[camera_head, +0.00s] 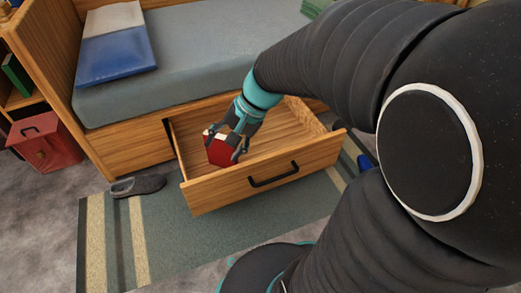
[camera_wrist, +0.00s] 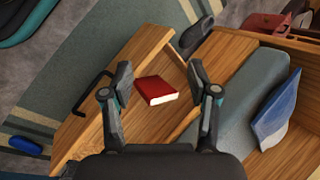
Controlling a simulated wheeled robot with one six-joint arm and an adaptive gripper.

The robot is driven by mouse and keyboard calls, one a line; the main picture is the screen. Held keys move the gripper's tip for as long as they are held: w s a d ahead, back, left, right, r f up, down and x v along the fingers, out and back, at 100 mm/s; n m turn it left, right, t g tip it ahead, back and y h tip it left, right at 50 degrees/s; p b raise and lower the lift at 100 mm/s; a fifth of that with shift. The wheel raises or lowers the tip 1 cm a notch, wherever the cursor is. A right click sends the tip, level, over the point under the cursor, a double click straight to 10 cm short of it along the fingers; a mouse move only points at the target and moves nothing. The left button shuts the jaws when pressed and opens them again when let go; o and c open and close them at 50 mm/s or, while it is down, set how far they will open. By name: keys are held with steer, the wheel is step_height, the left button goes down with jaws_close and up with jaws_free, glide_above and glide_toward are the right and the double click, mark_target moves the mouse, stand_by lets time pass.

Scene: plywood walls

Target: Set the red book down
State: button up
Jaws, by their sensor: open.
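The red book (camera_head: 221,154) is at the left end of the open wooden drawer (camera_head: 250,180), partly hidden by my gripper in the head view. In the wrist view the red book (camera_wrist: 157,90) shows its red cover and pale page edge, against the drawer's wooden floor. My gripper (camera_head: 229,144) is right over the book. In the wrist view my gripper (camera_wrist: 160,76) has its fingers spread wide, with gaps on both sides of the book. I cannot tell exactly how the book's underside meets the drawer floor.
The drawer comes out from under a bed (camera_head: 190,60) with a blue and white pillow (camera_head: 117,45). A slipper (camera_head: 138,186) lies on the striped rug (camera_head: 160,235) by the drawer. A red bin (camera_head: 46,142) stands at the left. The drawer's right part looks empty.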

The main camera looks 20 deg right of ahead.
steer(key=s+d+r+n+t+h, duration=0.3)
steer(key=s+d+r+n+h, duration=0.1)
steer(key=s, duration=0.6)
steer(key=shift+s+d+r+n+t+h, duration=0.3)
steer(key=shift+r+n+h, duration=0.5)
steer(key=shift+r+n, duration=0.7)
steer(key=shift+s+a+f, duration=0.1)
steer(key=shift+f, duration=0.1)
